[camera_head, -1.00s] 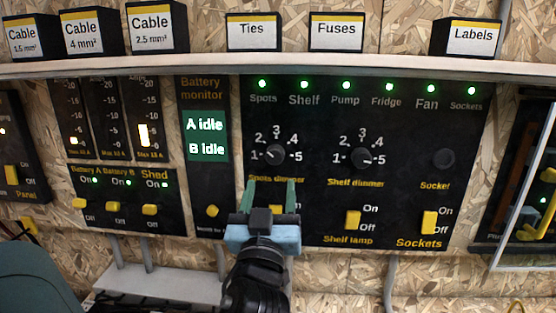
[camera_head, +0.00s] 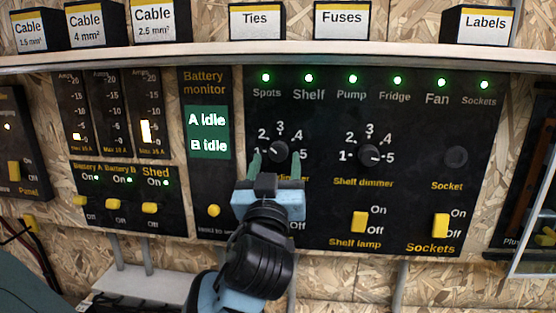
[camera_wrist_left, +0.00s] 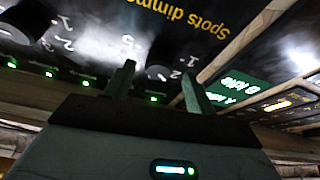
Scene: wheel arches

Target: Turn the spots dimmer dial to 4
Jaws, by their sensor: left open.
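The spots dimmer dial (camera_head: 279,152) is a small black round knob with numbers 1 to 5 around it, under the Spots light. My left gripper (camera_head: 276,164) is open in front of it, with its green fingertips at the dial's lower left and lower right. The fingers cover part of the "Spots dimmer" label. In the left wrist view the dial (camera_wrist_left: 163,62) shows between the two open fingers (camera_wrist_left: 157,80); contact cannot be told. The dial's pointer is too small to read surely now. My right gripper is not in view.
The shelf dimmer dial (camera_head: 369,153) is close on the right. The shelf lamp switch (camera_head: 359,222) and sockets switch (camera_head: 440,225) are lower right. The battery monitor (camera_head: 208,132) is on the left. A shelf edge (camera_head: 300,58) with labelled boxes juts out above the panel.

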